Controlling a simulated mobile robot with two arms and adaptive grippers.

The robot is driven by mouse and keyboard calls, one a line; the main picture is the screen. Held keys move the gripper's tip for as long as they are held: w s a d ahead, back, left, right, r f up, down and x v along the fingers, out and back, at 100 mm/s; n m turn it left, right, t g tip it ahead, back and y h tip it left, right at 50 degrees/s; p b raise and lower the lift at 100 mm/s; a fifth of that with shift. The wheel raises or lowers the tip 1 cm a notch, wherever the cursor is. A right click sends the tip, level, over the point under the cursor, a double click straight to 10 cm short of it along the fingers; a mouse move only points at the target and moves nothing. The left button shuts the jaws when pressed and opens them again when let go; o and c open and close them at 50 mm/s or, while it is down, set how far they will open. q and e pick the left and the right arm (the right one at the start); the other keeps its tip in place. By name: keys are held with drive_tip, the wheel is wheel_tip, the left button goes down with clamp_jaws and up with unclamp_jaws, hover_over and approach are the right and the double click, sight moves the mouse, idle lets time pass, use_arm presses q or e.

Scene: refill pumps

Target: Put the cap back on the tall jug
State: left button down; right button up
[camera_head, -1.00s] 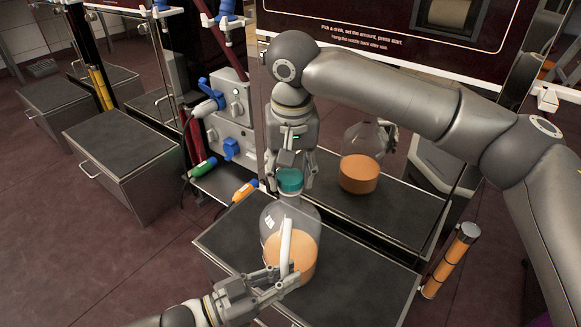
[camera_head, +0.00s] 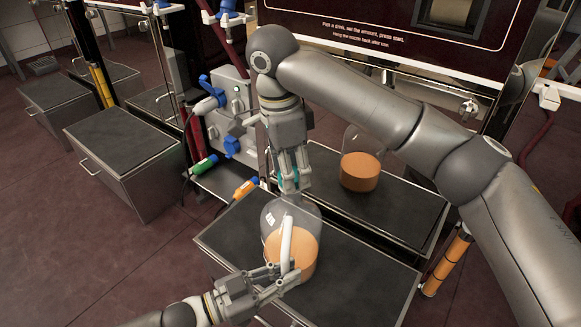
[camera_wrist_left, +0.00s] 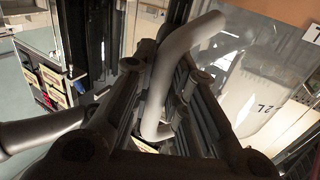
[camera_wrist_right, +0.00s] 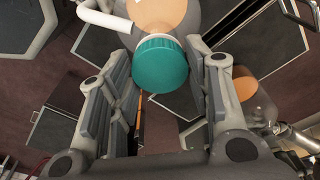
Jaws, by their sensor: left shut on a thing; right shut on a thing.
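The tall jug (camera_head: 308,248) is clear, with orange liquid and a white handle (camera_head: 286,242). It stands upright on the dark front platform. My left gripper (camera_head: 282,277) is shut on the handle, low down; the handle (camera_wrist_left: 170,75) also shows between its fingers in the left wrist view. My right gripper (camera_head: 290,186) points down at the jug's top with its fingers around the teal cap (camera_wrist_right: 160,62). The cap is at the jug's mouth, mostly hidden by the fingers in the head view. I cannot tell how tightly it sits.
Behind the platform (camera_head: 370,275), another jug shape with orange liquid (camera_head: 360,172) shows, possibly a reflection in the glossy panel. Coloured nozzles (camera_head: 245,190) and a grey valve box (camera_head: 225,110) are at left. An orange cylinder (camera_head: 447,262) stands at right.

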drive_tip(key=m+g, duration=0.1)
drive_tip(key=m, duration=0.6)
drive_tip(key=o, duration=0.7)
drive_tip(key=shift+r, duration=2.25)
drive_tip(key=shift+c, duration=0.2)
